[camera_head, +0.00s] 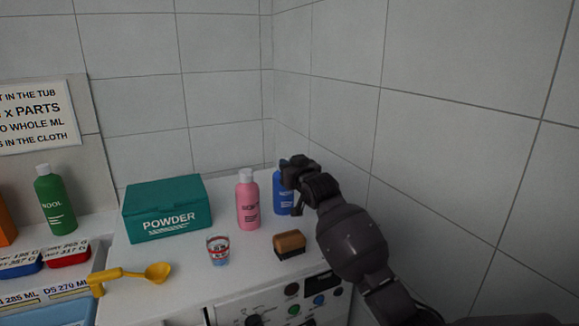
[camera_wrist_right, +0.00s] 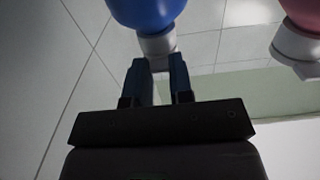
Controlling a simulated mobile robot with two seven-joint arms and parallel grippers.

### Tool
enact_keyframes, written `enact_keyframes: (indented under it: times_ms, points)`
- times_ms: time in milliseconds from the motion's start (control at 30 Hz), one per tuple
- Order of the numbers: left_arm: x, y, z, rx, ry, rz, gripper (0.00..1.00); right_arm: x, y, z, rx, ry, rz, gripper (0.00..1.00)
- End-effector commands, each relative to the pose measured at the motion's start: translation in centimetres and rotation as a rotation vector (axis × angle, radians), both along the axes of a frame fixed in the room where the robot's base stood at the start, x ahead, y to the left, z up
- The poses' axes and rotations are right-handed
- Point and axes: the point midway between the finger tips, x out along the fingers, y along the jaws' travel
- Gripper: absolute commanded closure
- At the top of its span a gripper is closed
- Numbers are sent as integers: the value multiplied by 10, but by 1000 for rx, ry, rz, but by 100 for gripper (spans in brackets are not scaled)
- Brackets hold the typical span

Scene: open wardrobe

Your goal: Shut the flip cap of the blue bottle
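The blue bottle (camera_head: 282,198) stands upright at the back right of the white top, beside the pink bottle. In the head view my right gripper (camera_head: 288,174) is at its top and hides most of the cap. In the right wrist view the blue bottle (camera_wrist_right: 146,10) appears upside down, with its pale grey cap (camera_wrist_right: 158,44) just beyond my fingertips. There my right gripper (camera_wrist_right: 161,66) has its two fingers apart, with a gap between them. I cannot tell whether a finger touches the cap, nor how far the flip lid stands open. My left gripper is not in view.
The pink bottle (camera_head: 247,204) stands close left of the blue one. A teal powder box (camera_head: 166,208), a small cup (camera_head: 218,250), a brown brush (camera_head: 289,243) and a yellow scoop (camera_head: 135,273) are on the top. Tiled walls (camera_head: 440,130) close off the back and right.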

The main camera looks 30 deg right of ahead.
Motion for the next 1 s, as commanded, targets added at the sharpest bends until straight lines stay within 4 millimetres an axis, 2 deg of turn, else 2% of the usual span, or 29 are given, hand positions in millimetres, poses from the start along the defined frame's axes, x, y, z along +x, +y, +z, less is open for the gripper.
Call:
enact_keyframes:
  times_ms: [33, 100, 400, 667, 700, 800, 833, 1000]
  points:
    - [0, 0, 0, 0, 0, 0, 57, 0, 0, 0, 0, 0, 0, 93]
    - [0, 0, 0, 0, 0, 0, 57, 0, 0, 0, 0, 0, 0, 100]
    - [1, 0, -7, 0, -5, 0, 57, -1, 0, -6, -3, -56, -1, 100]
    - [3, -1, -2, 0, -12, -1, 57, 0, 0, -4, -3, -60, 0, 100]
    - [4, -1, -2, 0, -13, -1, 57, 0, 0, -4, -3, -60, 0, 74]
    - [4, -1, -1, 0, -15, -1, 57, 0, 0, -4, -3, -60, 0, 59]
    - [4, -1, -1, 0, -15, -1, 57, 0, 0, -4, -3, -60, 0, 54]
    - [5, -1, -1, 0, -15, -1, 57, 0, 0, -4, -3, -60, 0, 53]
